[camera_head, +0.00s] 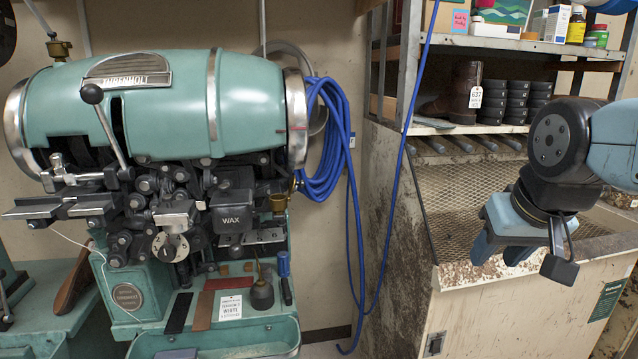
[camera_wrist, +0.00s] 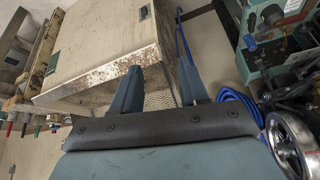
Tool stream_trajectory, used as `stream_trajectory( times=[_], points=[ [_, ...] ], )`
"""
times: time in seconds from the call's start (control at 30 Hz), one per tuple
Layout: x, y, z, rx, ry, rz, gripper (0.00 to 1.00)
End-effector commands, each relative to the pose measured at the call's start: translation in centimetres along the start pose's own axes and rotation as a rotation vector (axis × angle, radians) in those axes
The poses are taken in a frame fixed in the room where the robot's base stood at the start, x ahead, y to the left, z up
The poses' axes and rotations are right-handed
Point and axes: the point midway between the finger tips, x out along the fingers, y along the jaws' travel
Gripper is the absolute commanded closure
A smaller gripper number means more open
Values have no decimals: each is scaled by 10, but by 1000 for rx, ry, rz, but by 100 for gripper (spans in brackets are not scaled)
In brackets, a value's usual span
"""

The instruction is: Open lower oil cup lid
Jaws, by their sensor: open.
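The green stitching machine (camera_head: 150,100) stands at the left in the head view. A small brass cup (camera_head: 278,202), which looks like the lower oil cup, sits on its right side below the barrel. It is too small to tell whether its lid is shut. Another brass cup (camera_head: 59,48) sits higher, at the machine's upper left. My gripper (camera_head: 500,256) is at the right, in front of the wooden cabinet, well away from the machine, fingers pointing down. It is open and empty; its two fingers also show apart in the wrist view (camera_wrist: 159,70).
A blue hose (camera_head: 340,150) hangs in coils right of the machine, with strands down to the floor. A mesh-topped cabinet (camera_head: 500,315) and a shelf rack (camera_head: 460,45) stand at the right. A black oil can (camera_head: 262,292) and a tag (camera_head: 230,307) are on the machine's base.

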Motion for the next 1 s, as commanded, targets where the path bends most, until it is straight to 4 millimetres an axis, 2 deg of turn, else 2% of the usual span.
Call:
stream_trajectory(
  times=[0.07, 0.1, 0.27, 0.53, 0.77, 1.0],
  points=[
    [4, -5, -3, 38, -39, -19, 56],
    [6, -15, -4, 72, -67, -32, 56],
    [20, -42, -14, 245, -230, -118, 56],
    [38, -91, -40, 563, -556, -275, 56],
    [50, -127, -76, 815, -848, -400, 56],
    [64, -154, -126, 1048, -1170, -534, 56]
  ],
)
